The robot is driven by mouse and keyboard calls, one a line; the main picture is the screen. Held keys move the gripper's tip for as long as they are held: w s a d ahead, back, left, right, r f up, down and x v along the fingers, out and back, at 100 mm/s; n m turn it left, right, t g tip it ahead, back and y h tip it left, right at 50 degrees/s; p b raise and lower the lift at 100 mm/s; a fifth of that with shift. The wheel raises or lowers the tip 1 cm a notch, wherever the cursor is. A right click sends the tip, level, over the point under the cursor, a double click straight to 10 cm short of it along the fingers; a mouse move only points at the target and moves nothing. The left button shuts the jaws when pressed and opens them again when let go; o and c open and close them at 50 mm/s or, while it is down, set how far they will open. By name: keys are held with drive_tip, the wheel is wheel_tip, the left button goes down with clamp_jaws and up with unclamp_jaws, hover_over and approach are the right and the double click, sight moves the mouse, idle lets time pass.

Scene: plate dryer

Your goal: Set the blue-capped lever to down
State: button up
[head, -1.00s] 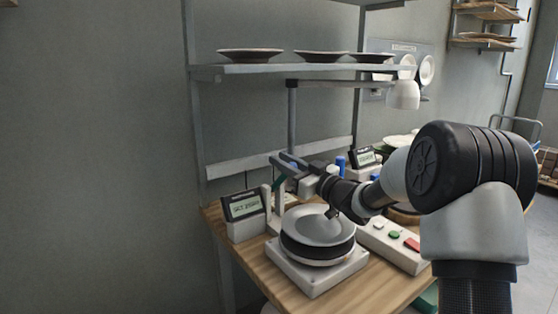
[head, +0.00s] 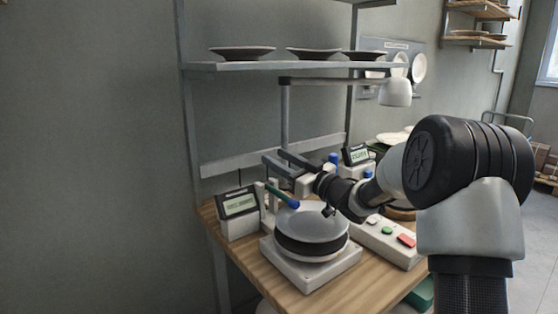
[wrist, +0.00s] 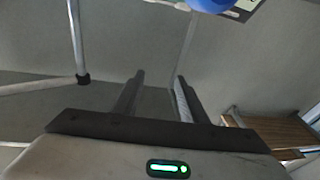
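The blue-capped lever (head: 282,196) shows in the head view as a green rod with a blue cap at its right end. It slopes downward to the right from the white post, its cap over the left side of the plate stack (head: 313,228). My gripper (head: 280,160) is above the lever and apart from it in the picture. Its two fingers stand parallel with an empty gap, which the wrist view also shows (wrist: 160,76). A blue rounded thing (wrist: 210,4) is cut off at the top of the wrist view; I cannot tell whether it is the cap.
A display box (head: 239,213) stands left of the plates. A control box (head: 387,239) with coloured buttons is to the right. A blue upright piece (head: 333,158) stands behind my wrist. A shelf (head: 285,67) with plates and a lamp (head: 396,93) hang above.

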wheel_tip(320, 180, up, 10)
drive_tip(key=p, duration=0.2)
drive_tip(key=shift+p, duration=0.35)
